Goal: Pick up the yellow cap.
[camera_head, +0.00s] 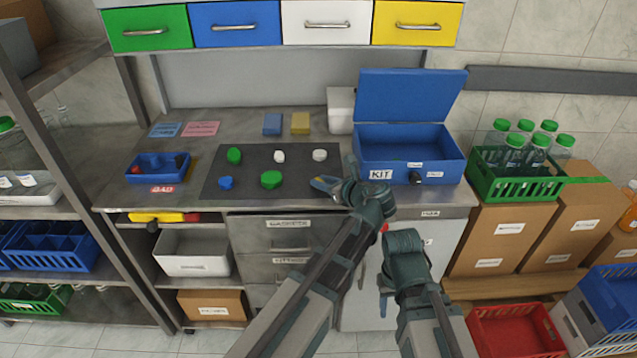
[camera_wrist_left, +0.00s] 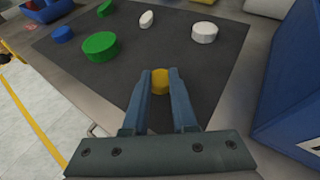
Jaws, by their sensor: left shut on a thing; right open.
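The yellow cap (camera_wrist_left: 160,81) sits between the two fingertips of my left gripper (camera_wrist_left: 160,76) in the left wrist view, with a finger on each side. The gripper is shut on it. In the head view my left gripper (camera_head: 324,184) is at the right edge of the dark mat (camera_head: 248,186), with a little of the yellow cap (camera_head: 329,180) showing between the fingers. I cannot tell whether the cap touches the mat or is just above it. My right gripper (camera_head: 383,301) is open and empty, low in front of the cabinet.
Green caps (camera_head: 271,179), a blue cap (camera_head: 226,183) and white caps (camera_head: 320,155) lie on the mat. The open blue KIT box (camera_head: 410,168) stands close to the right of my left gripper. A blue BAD tray (camera_head: 158,168) is at the left.

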